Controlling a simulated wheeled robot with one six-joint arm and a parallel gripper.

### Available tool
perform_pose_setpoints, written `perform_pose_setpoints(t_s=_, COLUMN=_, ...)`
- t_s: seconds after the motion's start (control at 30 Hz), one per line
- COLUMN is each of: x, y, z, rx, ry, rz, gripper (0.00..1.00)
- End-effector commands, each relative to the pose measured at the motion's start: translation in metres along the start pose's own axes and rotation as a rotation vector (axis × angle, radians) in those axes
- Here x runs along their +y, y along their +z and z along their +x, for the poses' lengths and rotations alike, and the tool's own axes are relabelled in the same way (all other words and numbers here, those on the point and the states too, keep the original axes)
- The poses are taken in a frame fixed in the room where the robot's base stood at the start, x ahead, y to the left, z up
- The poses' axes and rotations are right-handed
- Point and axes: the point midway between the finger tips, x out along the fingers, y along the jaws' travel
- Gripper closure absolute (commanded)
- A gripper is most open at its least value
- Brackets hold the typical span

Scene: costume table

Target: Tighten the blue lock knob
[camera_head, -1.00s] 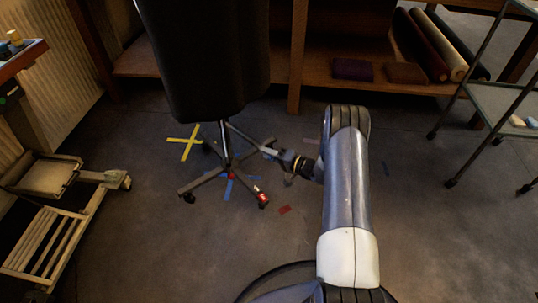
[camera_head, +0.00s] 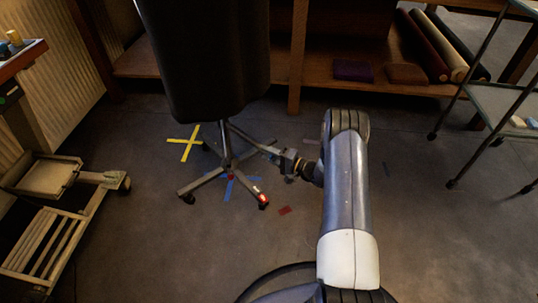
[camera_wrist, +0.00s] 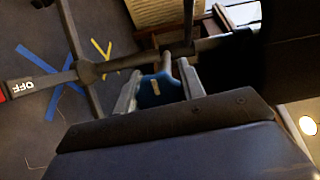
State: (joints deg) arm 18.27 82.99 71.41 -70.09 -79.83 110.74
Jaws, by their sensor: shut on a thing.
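The blue lock knob (camera_wrist: 158,90) shows in the wrist view, with a small pale mark on its face. It sits between the two fingers of my gripper (camera_wrist: 158,93), which is shut on it. Behind it is a thin metal post. In the head view my gripper (camera_head: 282,159) reaches left to the wheeled stand (camera_head: 228,163) under a tall dark form (camera_head: 203,60). The knob cannot be made out there; the gripper hides that spot.
A stand leg carries a red end, marked OFF in the wrist view (camera_wrist: 22,87). Yellow tape (camera_head: 184,143) and blue tape lie on the floor. A wooden cart (camera_head: 55,215) stands left, a shelf (camera_head: 285,66) behind, a metal trolley (camera_head: 500,105) right.

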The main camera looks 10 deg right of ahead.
Motion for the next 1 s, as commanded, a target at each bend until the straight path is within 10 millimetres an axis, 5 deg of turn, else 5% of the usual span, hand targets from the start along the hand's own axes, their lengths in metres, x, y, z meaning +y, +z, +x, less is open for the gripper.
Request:
perform_pose_setpoints(t_s=0.03, x=0.001, y=0.000, z=0.000, rx=0.002, ry=0.002, rz=0.001, gripper=0.85)
perform_pose_setpoints(t_s=0.07, x=0.001, y=0.000, z=0.000, rx=0.002, ry=0.002, rz=0.001, gripper=0.61)
perform_pose_setpoints(t_s=0.3, x=0.000, y=0.000, z=0.000, rx=0.001, ry=0.001, rz=0.000, gripper=0.42)
perform_pose_setpoints(t_s=0.67, x=-0.001, y=-0.001, z=-0.009, rx=0.003, ry=0.002, rz=0.000, gripper=0.41)
perform_pose_setpoints(t_s=1.0, x=-0.002, y=-0.001, z=-0.074, rx=0.005, ry=0.002, rz=0.001, gripper=0.41)
